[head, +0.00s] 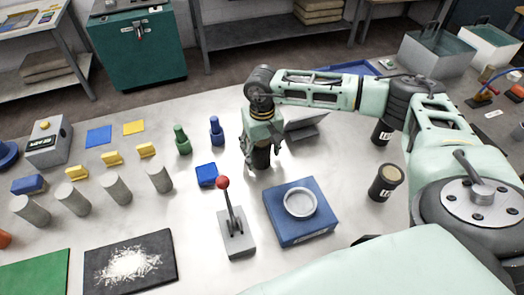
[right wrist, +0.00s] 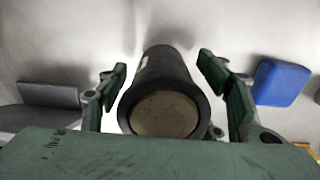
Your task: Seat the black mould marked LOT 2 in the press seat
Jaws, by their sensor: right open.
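A black cylindrical mould (head: 261,160) stands upright on the table, partly hidden under my right gripper (head: 263,143). In the right wrist view this mould (right wrist: 163,75) lies between the two green finger pads of my right gripper (right wrist: 170,90), which is open with a gap on each side. The mould's end is tan, and only a sliver of a pale label shows, too little to read. Two more black moulds with white labels stand at the right, one farther (head: 382,131) and one nearer (head: 386,183); I cannot read their numbers. The press seat (head: 300,203) is a pale, empty round recess on a blue block.
A grey lever box (head: 237,241) with a red knob stands left of the press seat. A blue block (head: 206,174) lies left of the gripper, also in the right wrist view (right wrist: 281,82). A grey angled stand (head: 307,126) is behind. Green and blue bottle-like pieces (head: 182,139) stand left.

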